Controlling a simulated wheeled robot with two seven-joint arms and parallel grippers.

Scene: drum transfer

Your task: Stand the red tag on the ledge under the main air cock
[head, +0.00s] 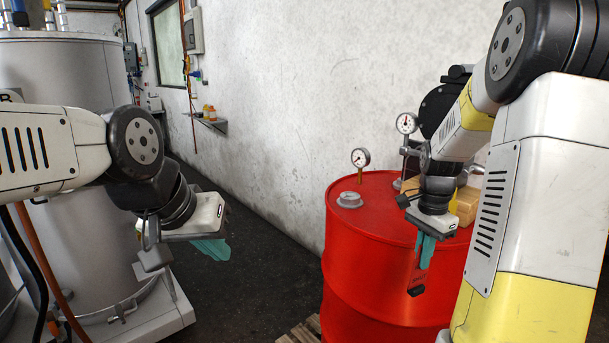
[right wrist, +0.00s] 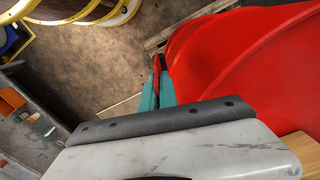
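The red tag (head: 418,275) hangs below the teal fingers of my right gripper (head: 425,250), in front of the red drum's side. Its lower end is dark. In the right wrist view a red piece of the tag (right wrist: 157,62) shows between the fingertips (right wrist: 158,88), which are closed on it. My left gripper (head: 212,248) points down over the dark floor with nothing visible in it; its fingers overlap in the view. A small wall ledge (head: 217,126) stands far back at left, with small orange-capped bottles on it. A small blue fitting (head: 197,74), perhaps the air cock, is above it.
The red drum (head: 345,260) carries gauges (head: 360,158) and a cardboard-coloured block (head: 466,205). A pale tank (head: 75,85) stands at left. Dark floor lies open between tank and drum. A wooden pallet (head: 303,332) is under the drum.

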